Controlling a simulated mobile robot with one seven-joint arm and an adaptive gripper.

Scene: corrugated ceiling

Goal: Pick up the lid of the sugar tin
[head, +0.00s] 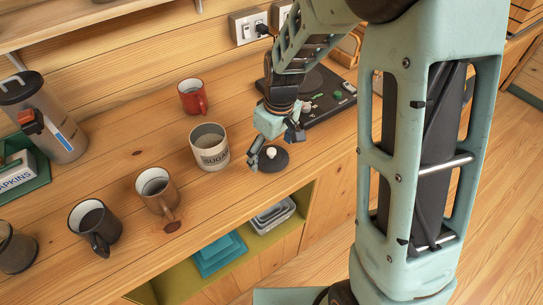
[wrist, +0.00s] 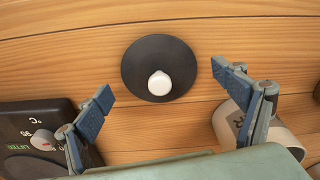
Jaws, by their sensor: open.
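The lid (head: 279,164) is a dark round disc with a pale knob (head: 271,153). It lies flat on the wooden counter in the head view, just right of the sugar tin. The wrist view shows the lid (wrist: 160,52) and its white knob (wrist: 159,83) from above. The sugar tin (head: 209,147) is a cream cylinder with "SUGAR" lettering and stands open. It shows partly in the wrist view (wrist: 283,136), behind a finger. My gripper (head: 274,147) is open and empty close above the lid. In the wrist view its fingers (wrist: 163,90) are wide apart, with the knob between them.
A black appliance (head: 325,100) with a knob and display lies right of my gripper. A red mug (head: 191,97) stands behind the tin; a brown mug (head: 156,188) and a dark mug (head: 92,225) stand left. The counter's front edge is close to the lid.

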